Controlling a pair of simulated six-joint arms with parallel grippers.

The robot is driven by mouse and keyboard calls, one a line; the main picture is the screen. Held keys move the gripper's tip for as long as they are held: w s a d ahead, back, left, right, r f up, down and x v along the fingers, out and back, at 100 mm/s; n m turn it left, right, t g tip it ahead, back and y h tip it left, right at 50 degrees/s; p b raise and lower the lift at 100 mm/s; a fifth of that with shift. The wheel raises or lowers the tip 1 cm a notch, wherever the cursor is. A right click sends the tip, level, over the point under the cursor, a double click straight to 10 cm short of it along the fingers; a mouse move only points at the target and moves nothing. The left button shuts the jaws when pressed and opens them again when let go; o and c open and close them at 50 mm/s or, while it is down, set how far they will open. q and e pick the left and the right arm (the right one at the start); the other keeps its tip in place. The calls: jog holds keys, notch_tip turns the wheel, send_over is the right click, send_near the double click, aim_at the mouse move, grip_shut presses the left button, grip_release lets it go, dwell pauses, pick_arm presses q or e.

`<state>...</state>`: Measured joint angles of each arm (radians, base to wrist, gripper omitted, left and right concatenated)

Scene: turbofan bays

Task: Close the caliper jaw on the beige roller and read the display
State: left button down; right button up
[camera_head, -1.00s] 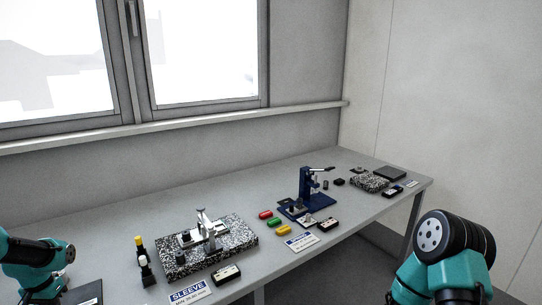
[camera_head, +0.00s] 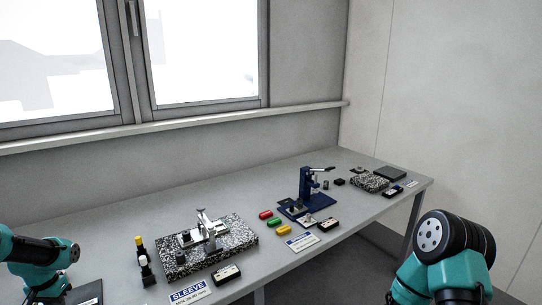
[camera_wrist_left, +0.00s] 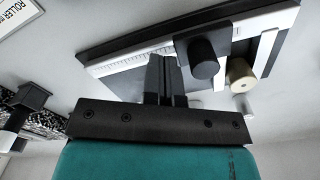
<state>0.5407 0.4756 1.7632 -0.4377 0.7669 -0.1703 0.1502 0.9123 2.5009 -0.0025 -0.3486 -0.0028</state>
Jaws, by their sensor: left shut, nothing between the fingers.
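The caliper (camera_wrist_left: 140,55) fills the upper part of the left wrist view, a dark plate with a pale graduated rail. A dark round knob (camera_wrist_left: 203,62) stands out from it. The beige roller (camera_wrist_left: 241,75) is just right of the knob, near a pale upright piece, the jaw (camera_wrist_left: 267,50); I cannot tell whether they touch. My left gripper (camera_wrist_left: 167,62) is shut and empty, its fingertips just left of the knob; contact is unclear. The display is not readable in any view. In the head view my left arm comes in at the lower left, its gripper out of sight.
A ROLLER sign (camera_wrist_left: 30,18) lies left of the caliper in the wrist view. On the bench, a speckled block with a sleeve fixture (camera_head: 232,243), coloured pieces (camera_head: 273,222) and a blue stand (camera_head: 303,195) lie rightward. Bare bench (camera_head: 110,222) lies behind.

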pick_arm(q)
notch_tip(320, 180, up, 7)
dwell(1.0)
